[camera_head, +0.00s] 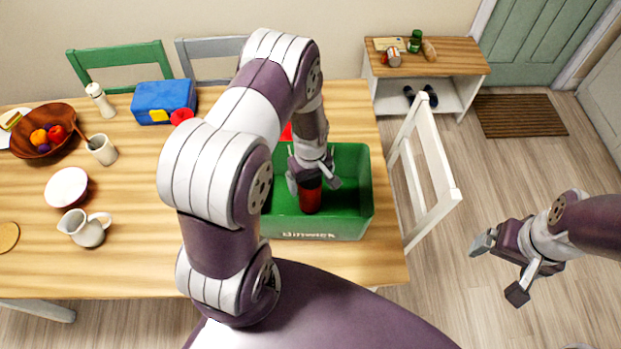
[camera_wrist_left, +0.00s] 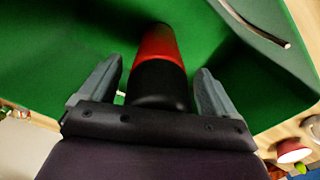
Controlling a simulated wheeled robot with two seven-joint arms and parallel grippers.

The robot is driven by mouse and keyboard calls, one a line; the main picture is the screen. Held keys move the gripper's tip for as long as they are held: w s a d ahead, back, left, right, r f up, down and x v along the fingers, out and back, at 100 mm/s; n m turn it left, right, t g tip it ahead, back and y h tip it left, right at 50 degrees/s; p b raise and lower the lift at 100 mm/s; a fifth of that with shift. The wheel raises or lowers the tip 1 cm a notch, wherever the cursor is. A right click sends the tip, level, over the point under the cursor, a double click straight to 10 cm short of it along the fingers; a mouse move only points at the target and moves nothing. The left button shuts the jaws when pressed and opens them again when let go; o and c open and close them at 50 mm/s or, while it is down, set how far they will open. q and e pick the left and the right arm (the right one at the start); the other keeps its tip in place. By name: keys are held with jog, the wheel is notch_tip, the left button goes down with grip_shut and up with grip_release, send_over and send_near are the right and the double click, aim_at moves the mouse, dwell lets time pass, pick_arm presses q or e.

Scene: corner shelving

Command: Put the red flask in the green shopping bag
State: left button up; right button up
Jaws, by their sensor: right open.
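The red flask (camera_head: 310,199) stands inside the green shopping bag (camera_head: 352,215), near its middle. In the left wrist view the flask (camera_wrist_left: 158,46) shows a red body and a black end toward my gripper. My left gripper (camera_head: 313,181) reaches down into the bag above the flask. Its fingers (camera_wrist_left: 159,70) are spread on either side of the flask, with a visible gap on each side. The flask's base is hard to make out against the bag. My right gripper (camera_head: 500,268) is open and empty, out over the floor on the right.
The bag stands at the table's right end, by a white chair (camera_head: 425,170). A blue lunch box (camera_head: 163,98), wooden fruit bowl (camera_head: 62,118), cup (camera_head: 102,150) and pitcher (camera_head: 84,229) are on the left. A low shelf (camera_head: 440,55) stands at the back right.

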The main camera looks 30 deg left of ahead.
pick_arm(q)
jog(key=shift+w+r, duration=0.1)
jog(key=shift+r, duration=0.15)
jog(key=shift+m, duration=0.4)
jog(key=r, duration=0.6)
jog(key=r+b, duration=0.1)
jog(key=r, duration=0.5)
jog(key=shift+s+d+r+b, duration=0.2)
jog(key=shift+b, duration=0.1)
jog(key=s+d+r+m+t, duration=0.1)
jog(key=s+d+r+m, duration=0.3)
jog(key=s+r+m, duration=0.2)
jog(key=s+m, duration=0.2)
jog(key=m, duration=0.2)
jog(key=shift+s+d, duration=0.25)
jog(key=shift+d, duration=0.05)
jog(key=shift+s+r, duration=0.1)
